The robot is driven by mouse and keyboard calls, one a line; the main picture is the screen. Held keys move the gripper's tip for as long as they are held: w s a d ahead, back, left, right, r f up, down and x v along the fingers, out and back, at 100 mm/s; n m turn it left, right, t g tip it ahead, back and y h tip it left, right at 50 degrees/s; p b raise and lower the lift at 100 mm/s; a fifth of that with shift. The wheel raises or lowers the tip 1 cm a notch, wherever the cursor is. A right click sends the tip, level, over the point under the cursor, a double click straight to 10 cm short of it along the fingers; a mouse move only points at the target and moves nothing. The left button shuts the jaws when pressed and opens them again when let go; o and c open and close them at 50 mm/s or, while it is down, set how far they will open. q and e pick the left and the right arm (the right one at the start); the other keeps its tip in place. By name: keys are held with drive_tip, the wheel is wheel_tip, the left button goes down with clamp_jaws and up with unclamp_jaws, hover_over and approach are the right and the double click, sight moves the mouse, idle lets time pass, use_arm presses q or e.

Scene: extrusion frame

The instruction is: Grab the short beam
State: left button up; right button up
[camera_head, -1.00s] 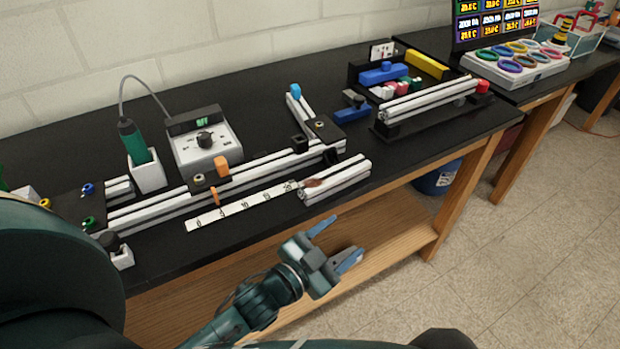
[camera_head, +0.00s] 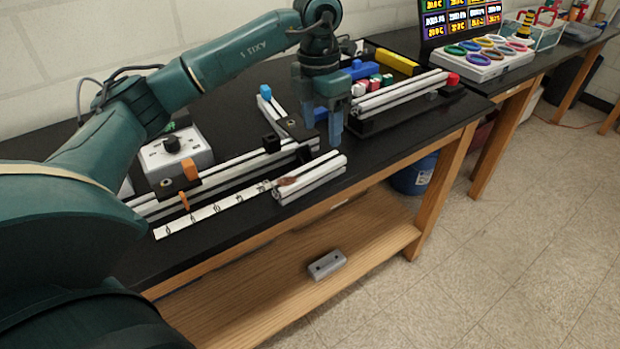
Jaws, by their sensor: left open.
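The short beam (camera_head: 312,179), a silver slotted extrusion with a brownish mark near its left end, lies on the black bench top close to the front edge. My left gripper (camera_head: 322,128) points down with its two blue fingers apart and empty. In the picture its fingertips are just above and behind the beam; the exact height gap is hard to tell. A white ruler strip (camera_head: 215,210) lies at the beam's left end. My right gripper is out of view.
A longer extrusion frame (camera_head: 225,178) with black brackets runs behind the beam. A black tray (camera_head: 372,125) with another extrusion and coloured parts stands to the right. A grey block (camera_head: 327,264) lies on the wooden lower shelf.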

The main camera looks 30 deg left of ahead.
use_arm(q)
drive_tip(key=a, duration=0.2)
hover_over(310, 169)
drive_tip(key=shift+y, duration=0.4)
drive_tip(key=f, duration=0.6)
drive_tip(key=shift+w+p, duration=0.35)
drive_tip(key=shift+w, duration=0.05)
drive_tip(key=f, duration=0.1)
drive_tip(key=f+p, duration=0.1)
drive_tip(key=f, duration=0.1)
drive_tip(key=s+f, duration=0.1)
drive_tip(key=f, duration=0.1)
drive_tip(key=shift+f, duration=0.5)
drive_tip(key=shift+c, duration=0.2)
drive_tip(key=shift+w, duration=0.1)
drive_tip(key=c, duration=1.2)
